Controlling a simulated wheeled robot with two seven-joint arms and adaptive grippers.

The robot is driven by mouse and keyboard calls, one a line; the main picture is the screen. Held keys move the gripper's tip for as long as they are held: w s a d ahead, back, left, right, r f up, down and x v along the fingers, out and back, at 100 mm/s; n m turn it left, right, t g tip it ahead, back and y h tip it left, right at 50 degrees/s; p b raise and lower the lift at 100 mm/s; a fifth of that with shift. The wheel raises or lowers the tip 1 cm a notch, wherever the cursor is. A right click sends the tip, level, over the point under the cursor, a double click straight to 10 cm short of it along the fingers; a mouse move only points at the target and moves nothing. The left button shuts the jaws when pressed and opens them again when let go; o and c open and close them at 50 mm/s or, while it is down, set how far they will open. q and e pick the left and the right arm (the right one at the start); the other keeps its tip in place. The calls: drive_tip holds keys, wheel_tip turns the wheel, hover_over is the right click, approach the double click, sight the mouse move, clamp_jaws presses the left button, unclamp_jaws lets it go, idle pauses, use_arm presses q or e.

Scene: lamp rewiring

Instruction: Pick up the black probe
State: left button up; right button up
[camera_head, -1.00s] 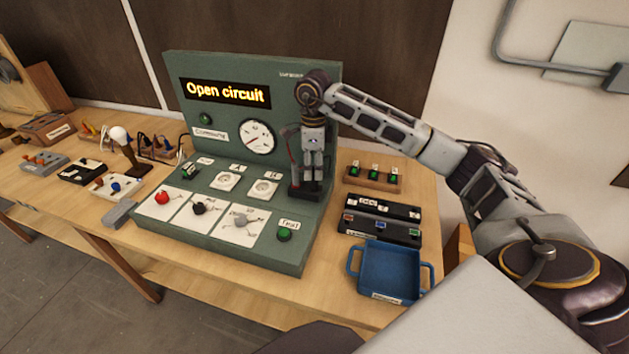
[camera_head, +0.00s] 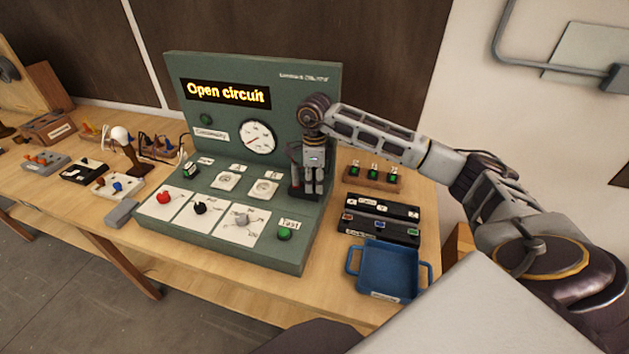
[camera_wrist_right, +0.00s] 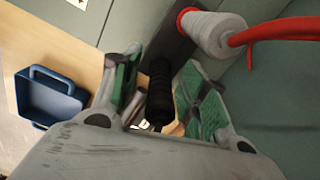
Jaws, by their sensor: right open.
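The black probe (camera_wrist_right: 160,85) shows in the right wrist view as a ribbed black handle between the two green-padded fingers of my right gripper (camera_wrist_right: 163,92). The fingers stand apart on either side of it, with a visible gap. In the head view, my right gripper (camera_head: 314,187) points down over the probe holder at the right end of the green console (camera_head: 160,232) and hides the black probe. A red probe (camera_wrist_right: 207,30) with a pale collar and red lead stands beside it in the wrist view. My left gripper is out of view.
The console display (camera_head: 228,93) reads "Open circuit". A blue tray (camera_head: 358,287), black terminal strips (camera_head: 383,209) and a wooden rack with green parts (camera_head: 373,180) lie right of the console. A lamp (camera_head: 121,136) and small boards stand at left.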

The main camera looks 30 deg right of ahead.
clamp_jaws()
drive_tip(key=shift+r, duration=0.15)
drive_tip(key=shift+r+b, duration=0.65)
drive_tip(key=shift+r, duration=4.25)
drive_tip(key=shift+a, duration=0.1)
